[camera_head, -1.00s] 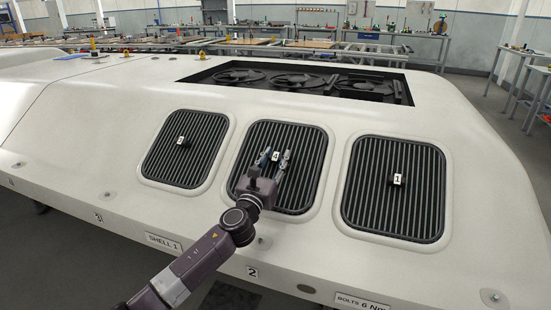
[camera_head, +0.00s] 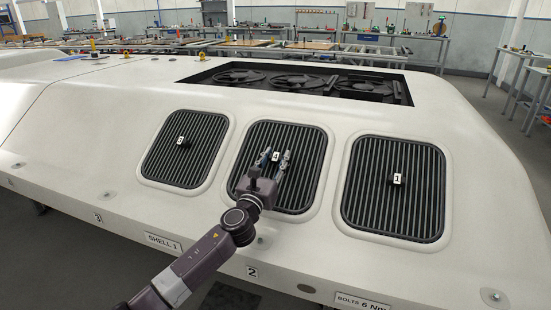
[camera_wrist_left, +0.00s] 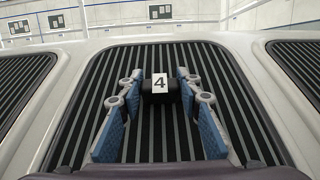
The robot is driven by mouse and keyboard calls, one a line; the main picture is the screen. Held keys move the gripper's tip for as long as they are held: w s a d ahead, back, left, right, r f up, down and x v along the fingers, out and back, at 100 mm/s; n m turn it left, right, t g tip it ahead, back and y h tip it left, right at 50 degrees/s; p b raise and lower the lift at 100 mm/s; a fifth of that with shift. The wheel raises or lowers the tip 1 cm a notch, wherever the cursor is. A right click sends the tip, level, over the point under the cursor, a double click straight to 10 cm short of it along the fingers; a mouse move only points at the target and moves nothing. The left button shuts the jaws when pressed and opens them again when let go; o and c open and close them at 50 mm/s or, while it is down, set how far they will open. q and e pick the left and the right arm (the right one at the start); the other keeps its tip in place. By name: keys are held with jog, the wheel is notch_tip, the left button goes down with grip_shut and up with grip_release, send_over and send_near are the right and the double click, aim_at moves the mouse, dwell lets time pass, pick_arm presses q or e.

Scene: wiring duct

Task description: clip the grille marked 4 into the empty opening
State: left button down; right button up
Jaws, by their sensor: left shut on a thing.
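The grille marked 4 (camera_head: 304,178) is a dark ribbed panel with rounded corners. It lies in the middle opening of the white shell, between two other grilles, and looks level with the frame around it. In the left wrist view the grille (camera_wrist_left: 165,60) fills the middle, with a black knob labelled 4 (camera_wrist_left: 160,84). My left gripper (camera_head: 276,160) is over this grille with its fingers at the knob. In the wrist view its blue-padded fingers (camera_wrist_left: 160,90) are shut on the knob from both sides. The lower edge of the grille is partly hidden by my wrist. My right gripper is out of view.
A grille (camera_head: 186,148) sits to the left and the grille marked 1 (camera_head: 394,188) to the right, both seated in the white shell (camera_head: 480,190). Behind them is a recess with black fans (camera_head: 290,80). Workbenches stand farther back.

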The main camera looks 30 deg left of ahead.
pick_arm(q)
jog(key=c, duration=1.3)
grip_release()
jog(key=shift+w+f, duration=0.1)
jog(key=shift+f, duration=0.1)
jog(key=v, duration=1.2)
jog(key=shift+c, duration=0.4)
